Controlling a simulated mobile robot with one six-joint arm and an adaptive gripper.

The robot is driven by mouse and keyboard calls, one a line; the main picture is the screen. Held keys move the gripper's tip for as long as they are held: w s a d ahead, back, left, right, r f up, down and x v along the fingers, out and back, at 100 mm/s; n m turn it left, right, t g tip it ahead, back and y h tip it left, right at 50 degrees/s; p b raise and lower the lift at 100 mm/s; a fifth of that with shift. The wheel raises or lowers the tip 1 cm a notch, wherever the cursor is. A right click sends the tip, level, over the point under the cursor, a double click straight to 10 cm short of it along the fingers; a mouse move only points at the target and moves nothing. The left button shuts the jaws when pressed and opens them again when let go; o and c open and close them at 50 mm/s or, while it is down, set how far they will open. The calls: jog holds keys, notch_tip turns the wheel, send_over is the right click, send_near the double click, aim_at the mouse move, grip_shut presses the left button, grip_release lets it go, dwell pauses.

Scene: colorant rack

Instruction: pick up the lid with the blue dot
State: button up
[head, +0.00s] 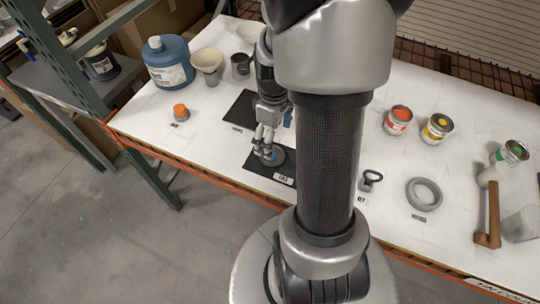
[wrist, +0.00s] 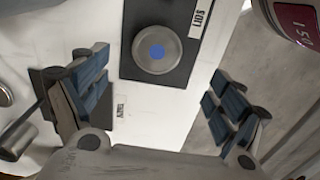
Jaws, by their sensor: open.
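The lid with the blue dot (wrist: 157,50) is a round grey metal disc lying on a dark mat (wrist: 178,80) marked LIDS. In the head view the lid (head: 278,158) is partly hidden behind my gripper (head: 263,150). In the wrist view my gripper (wrist: 163,103) is open, its blue-padded fingers wide apart, with nothing between them. The lid lies ahead of the fingers, between their lines, and apart from them.
A second dark mat (head: 242,108) lies behind. The table's front edge is close.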

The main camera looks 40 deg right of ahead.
aim_at(278, 152)
jog(key=f+b, duration=0.1)
jog(key=f, duration=0.3)
jog(key=f+b, duration=0.1)
jog(key=f, duration=0.3)
jog(key=shift+w+d+f+b, duration=0.2)
jog(key=shift+f+b, duration=0.1)
jog(key=shift+b, duration=0.1)
jog(key=shift+c, duration=0.3)
jog(key=c, duration=0.8)
